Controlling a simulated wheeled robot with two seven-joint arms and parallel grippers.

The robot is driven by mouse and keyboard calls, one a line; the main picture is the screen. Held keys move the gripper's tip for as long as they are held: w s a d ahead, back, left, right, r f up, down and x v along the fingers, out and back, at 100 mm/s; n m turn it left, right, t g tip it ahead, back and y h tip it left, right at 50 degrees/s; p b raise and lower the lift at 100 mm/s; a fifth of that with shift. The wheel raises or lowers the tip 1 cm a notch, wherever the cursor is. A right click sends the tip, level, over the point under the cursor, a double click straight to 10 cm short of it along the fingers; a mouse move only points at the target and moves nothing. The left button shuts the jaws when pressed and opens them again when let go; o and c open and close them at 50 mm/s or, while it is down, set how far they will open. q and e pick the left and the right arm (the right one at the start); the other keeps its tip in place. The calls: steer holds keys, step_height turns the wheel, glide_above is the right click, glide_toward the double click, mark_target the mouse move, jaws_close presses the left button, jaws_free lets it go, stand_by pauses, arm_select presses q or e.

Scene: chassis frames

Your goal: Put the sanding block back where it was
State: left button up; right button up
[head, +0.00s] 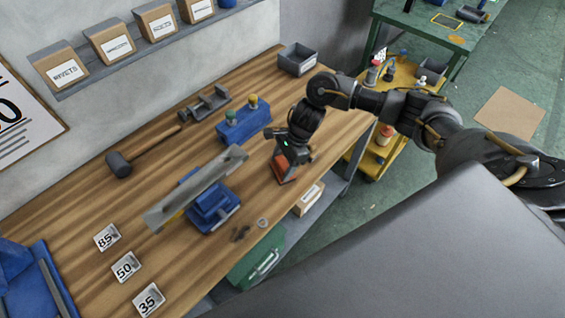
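The sanding block looks to be the small orange-red block (286,173) with a dark upper part, at the right front part of the wooden bench. My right gripper (287,155) comes down over it from above, and its dark fingers overlap the top of the block. The fingertips are too small and dark to tell whether they are closed on it. I cannot tell whether the block rests on the bench or is just above it. My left gripper is not in view.
A blue vise (213,205) with a long grey metal bar (196,188) stands left of the block. A blue holder (243,123), a mallet (122,162), a grey bin (297,59) and number cards (126,266) are on the bench (80,215). A yellow cart (400,82) stands right.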

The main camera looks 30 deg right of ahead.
steer(key=o, duration=0.4)
steer(key=shift+r+p, duration=0.25)
steer(key=shift+p, duration=0.05)
steer(key=shift+d+r+b, duration=0.15)
steer(key=shift+b, duration=0.15)
steer(key=b+v, duration=0.3)
steer(key=v, duration=0.8)
steer(key=shift+r, duration=0.25)
steer(key=shift+s, duration=0.1)
